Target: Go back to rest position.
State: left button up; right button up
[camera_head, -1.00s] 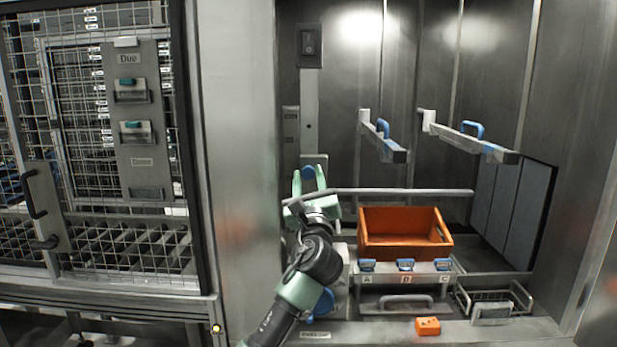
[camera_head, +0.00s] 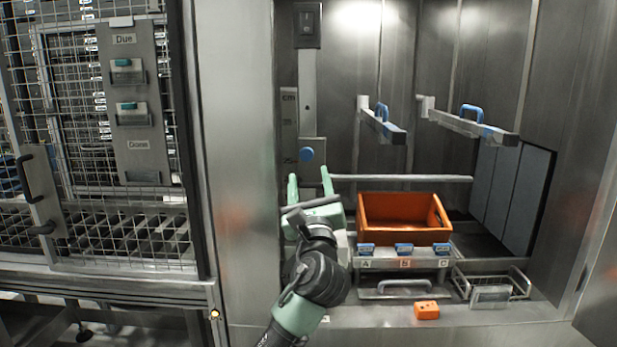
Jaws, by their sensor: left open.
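My left gripper (camera_head: 309,184) is in the head view, left of the orange bin. Its two pale green fingers point up and stand apart, with nothing between them. It is just below a blue round knob (camera_head: 306,154) on an upright metal plate and apart from it in the picture. My left arm comes up from the bottom edge. My right gripper is not in view.
An orange bin (camera_head: 404,237) sits behind a ledge with blue clips marked A, B, C. A small orange block (camera_head: 426,310) and a wire basket (camera_head: 491,285) are at right. Two rails (camera_head: 468,125) with blue handles jut out above. A mesh cage door (camera_head: 100,150) stands left.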

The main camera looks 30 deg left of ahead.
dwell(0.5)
